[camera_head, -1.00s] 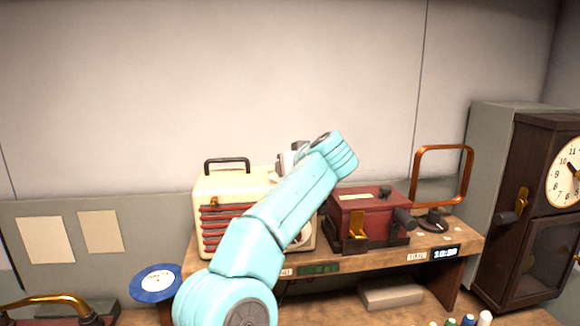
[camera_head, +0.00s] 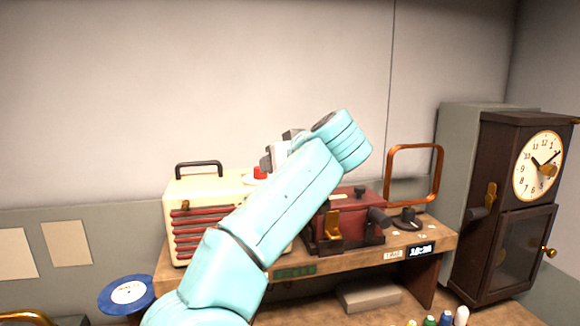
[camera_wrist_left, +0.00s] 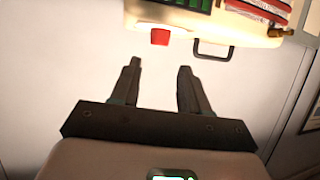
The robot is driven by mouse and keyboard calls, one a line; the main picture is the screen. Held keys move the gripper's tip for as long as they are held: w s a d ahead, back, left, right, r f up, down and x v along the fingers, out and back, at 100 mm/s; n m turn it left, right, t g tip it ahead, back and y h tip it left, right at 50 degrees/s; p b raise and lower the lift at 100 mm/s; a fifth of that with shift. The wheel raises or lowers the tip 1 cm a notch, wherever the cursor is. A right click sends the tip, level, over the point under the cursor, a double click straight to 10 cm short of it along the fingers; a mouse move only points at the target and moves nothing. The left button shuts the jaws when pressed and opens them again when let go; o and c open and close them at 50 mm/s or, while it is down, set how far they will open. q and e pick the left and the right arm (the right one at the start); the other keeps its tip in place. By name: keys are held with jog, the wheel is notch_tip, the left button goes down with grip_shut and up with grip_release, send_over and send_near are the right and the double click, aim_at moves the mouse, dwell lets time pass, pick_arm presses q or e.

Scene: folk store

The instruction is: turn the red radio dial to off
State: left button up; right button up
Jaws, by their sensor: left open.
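The cream radio (camera_head: 220,187) with red grille bars stands on the wooden shelf, its right side hidden by my left arm. The red dial (camera_head: 260,173) sits on top of the radio, partly covered by my arm. It also shows in the left wrist view (camera_wrist_left: 160,37), beyond the fingertips and roughly in line with the gap between them. My left gripper (camera_head: 272,157) is just above the dial in the head view, partly hidden behind its wrist. In the wrist view its two fingers (camera_wrist_left: 158,72) are apart, empty and not touching the dial. My right gripper is not in view.
The radio's black handle (camera_head: 199,165) stands left of the dial. A dark red box device (camera_head: 350,215), a copper loop (camera_head: 439,175) and a black knob (camera_head: 407,218) stand to the right. A clock cabinet (camera_head: 500,215) is at far right. The wall above is clear.

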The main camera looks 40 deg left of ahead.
pick_arm(q)
jog(key=v, duration=0.5)
jog(key=shift+s+d+r, duration=0.15)
jog(key=shift+d+r, duration=0.05)
jog(key=shift+d, duration=0.1)
